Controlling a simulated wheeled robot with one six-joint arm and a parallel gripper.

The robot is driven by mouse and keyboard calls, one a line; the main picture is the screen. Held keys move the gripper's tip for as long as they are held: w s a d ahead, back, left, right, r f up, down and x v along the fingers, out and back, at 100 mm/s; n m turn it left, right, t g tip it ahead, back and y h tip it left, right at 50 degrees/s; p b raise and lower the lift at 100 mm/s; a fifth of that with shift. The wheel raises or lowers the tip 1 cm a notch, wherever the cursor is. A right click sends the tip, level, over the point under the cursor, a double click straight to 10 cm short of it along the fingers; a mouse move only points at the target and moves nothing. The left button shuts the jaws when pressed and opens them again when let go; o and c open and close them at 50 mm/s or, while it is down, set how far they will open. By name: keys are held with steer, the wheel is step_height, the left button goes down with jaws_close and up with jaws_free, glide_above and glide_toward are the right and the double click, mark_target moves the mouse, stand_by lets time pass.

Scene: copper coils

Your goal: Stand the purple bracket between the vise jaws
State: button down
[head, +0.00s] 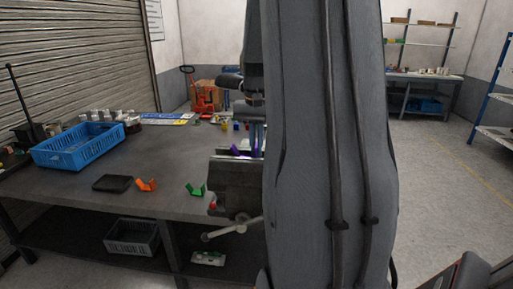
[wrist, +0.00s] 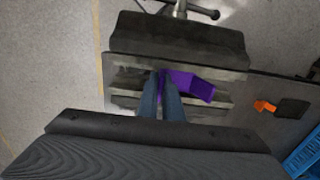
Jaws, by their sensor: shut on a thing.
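The purple bracket (wrist: 188,84) is an angled piece, seen in the wrist view between the two jaws of the vise (wrist: 178,42). My gripper (wrist: 162,82) is shut on its left end, with both fingers reaching down into the gap. In the head view a bit of the purple bracket (head: 236,151) shows just above the vise (head: 235,183), left of my arm. My arm hides the right part of the vise there. I cannot tell whether the bracket touches the vise bed.
On the bench (head: 110,162) lie a green bracket (head: 196,190), an orange bracket (head: 147,185), a black tray (head: 112,183) and a blue crate (head: 80,146). Small coloured parts lie behind the vise. The bench front between crate and vise is partly free.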

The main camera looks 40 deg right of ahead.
stand_by(0.3)
steer(key=c, duration=1.8)
jaws_free()
steer(key=shift+c, duration=0.2)
steer(key=shift+r, duration=0.1)
steer(key=shift+r+p, duration=3.2)
steer(key=shift+r, duration=0.75)
steer(key=shift+a+f, duration=0.1)
steer(key=shift+a, duration=0.05)
